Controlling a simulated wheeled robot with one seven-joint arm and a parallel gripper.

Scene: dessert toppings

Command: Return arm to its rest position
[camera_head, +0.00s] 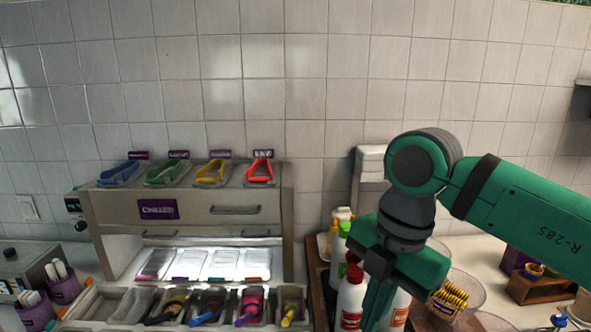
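My green arm reaches in from the right edge, bends at a grey joint, and hangs its gripper (380,300) downward over the counter. I see the gripper side-on, with its fingers lined up in the view and running down to the bottom edge. I cannot tell whether it is open or shut. No held thing shows, but the fingertips are not clearly visible. White bottles, one with a red cap (352,298), stand behind and beside the fingers.
A chilled station (110,220) at left has coloured-handled lids on top and topping bins with scoops (207,305) in front. Yellow wafer-like pieces (450,298) sit close right of the gripper. A wooden box (537,288) stands far right. The tiled wall is behind.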

